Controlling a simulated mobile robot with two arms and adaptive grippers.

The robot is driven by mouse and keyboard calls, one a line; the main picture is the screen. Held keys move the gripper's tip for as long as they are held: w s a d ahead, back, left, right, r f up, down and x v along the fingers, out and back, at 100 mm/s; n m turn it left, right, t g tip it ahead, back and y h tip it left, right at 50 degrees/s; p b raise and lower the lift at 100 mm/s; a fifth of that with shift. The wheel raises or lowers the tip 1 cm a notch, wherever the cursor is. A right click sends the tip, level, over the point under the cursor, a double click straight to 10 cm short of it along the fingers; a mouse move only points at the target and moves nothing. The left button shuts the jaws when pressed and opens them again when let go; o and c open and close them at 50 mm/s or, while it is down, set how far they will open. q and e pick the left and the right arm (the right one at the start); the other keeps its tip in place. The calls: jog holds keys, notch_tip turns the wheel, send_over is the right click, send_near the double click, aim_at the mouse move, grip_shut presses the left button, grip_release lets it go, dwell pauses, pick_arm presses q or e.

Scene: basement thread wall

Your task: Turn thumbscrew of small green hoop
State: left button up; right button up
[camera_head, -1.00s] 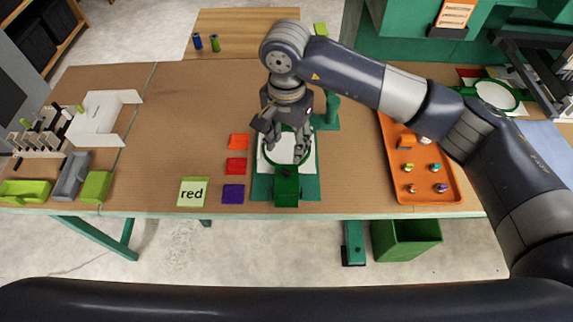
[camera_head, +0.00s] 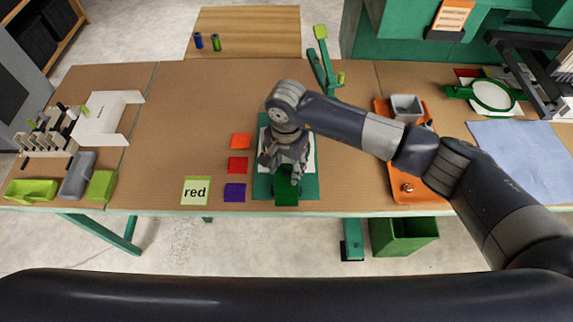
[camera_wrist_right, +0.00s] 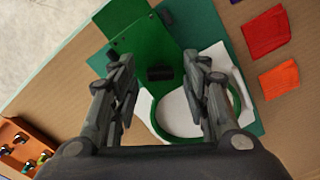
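The small green hoop (camera_wrist_right: 239,105) lies around white cloth in the right wrist view. A green block (camera_wrist_right: 150,45) joins it, with a short dark cylinder (camera_wrist_right: 160,73) that looks like the thumbscrew. In the head view the green block (camera_head: 287,193) shows at the mat's front edge, while my arm hides most of the hoop. My right gripper (camera_wrist_right: 157,64) is open, its fingers spread on either side of the dark cylinder; whether they touch it I cannot tell. In the head view the right gripper (camera_head: 288,172) is above the hoop. My left gripper is out of view.
The hoop rests on a green mat (camera_head: 311,186). Orange, red and purple cloth squares (camera_head: 237,165) and a "red" card (camera_head: 195,190) lie to the left. An orange tray (camera_head: 427,196) and a larger green hoop (camera_head: 494,95) are at the right. A green stand (camera_head: 324,68) is behind.

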jog(key=c, duration=0.8)
jog(key=shift+f+m+b, duration=0.15)
jog(key=shift+m+b, duration=0.35)
jog(key=shift+b, duration=0.3)
jog(key=m+b, duration=0.6)
jog(key=b, duration=0.1)
jog(key=shift+f+m, duration=0.1)
jog(key=shift+m, duration=0.3)
grip_shut()
jog(key=shift+r+m+b, duration=0.2)
jog(key=shift+m+b, duration=1.75)
jog(key=shift+m, duration=0.15)
jog(key=o, duration=1.1)
grip_release()
jog(key=shift+c, duration=0.2)
